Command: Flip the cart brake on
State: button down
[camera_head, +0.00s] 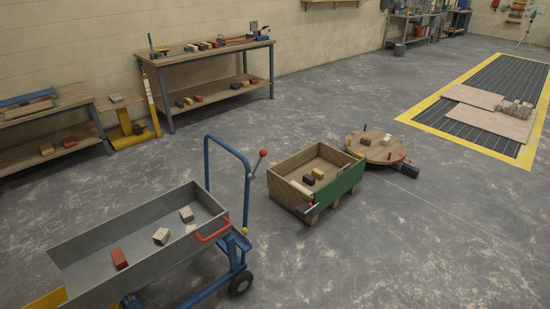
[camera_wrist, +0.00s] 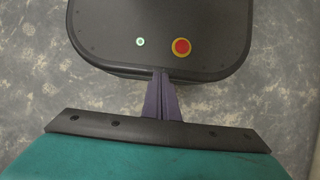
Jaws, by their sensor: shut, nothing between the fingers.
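The cart (camera_head: 180,232) stands at the lower left in the head view, a grey tub on a blue frame with a dark wheel (camera_head: 240,283). Its blue push handle (camera_head: 228,146) rises at the right end. A lever with a red knob (camera_head: 263,153) sits on the handle's right post and tilts up to the right. I take it to be the brake lever. My gripper (camera_wrist: 162,74) shows only in the wrist view, its purple fingers together and empty, far from any part of the cart in that view.
A wooden crate with a green side (camera_head: 340,187) stands right of the cart, close to the lever. A round wooden turntable (camera_head: 377,150) is behind it. Workbenches (camera_head: 205,55) line the back wall. The floor at the lower right is clear.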

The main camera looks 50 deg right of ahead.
jog(key=w+d+r+m+t+y+b, duration=0.2)
jog(key=w+d+m+y, duration=0.15)
jog(key=w, duration=0.55)
jog(key=w+d+r+m+t+y+b, duration=0.1)
jog(key=w+d+m+t+y+b, duration=0.2)
jog(key=w, duration=0.6)
jog(key=w+d+r+m+t+y+b, duration=0.1)
jog(key=w+d+r+m+t, duration=0.25)
jog(key=w+d+r, duration=0.4)
jog(key=w+d+r+m+t+y+b, duration=0.15)
jog(key=w+d+r+t, duration=0.3)
jog(key=d, duration=0.55)
jog(key=w+d+r+m+t+h+b, duration=0.1)
jog(key=d+r+m+t, duration=0.1)
jog(key=d+r, duration=0.55)
jog(key=d+r+m+t+h+b, duration=0.1)
jog(key=d+r+m+t, duration=0.3)
jog(key=d, duration=0.7)
jog(key=s+d+r+t+h+b, duration=0.1)
jog(key=s+d+r+t, duration=0.1)
jog(key=s+d+r, duration=0.3)
jog(key=s+d+r+t+h+b, duration=0.1)
jog(key=s+d+r, duration=0.3)
jog(key=d+r, duration=0.9)
jog(key=shift+s+d+r+t+h+b, duration=0.2)
jog(key=shift+s+r+t+h+b, duration=0.15)
jog(key=shift+t, duration=0.45)
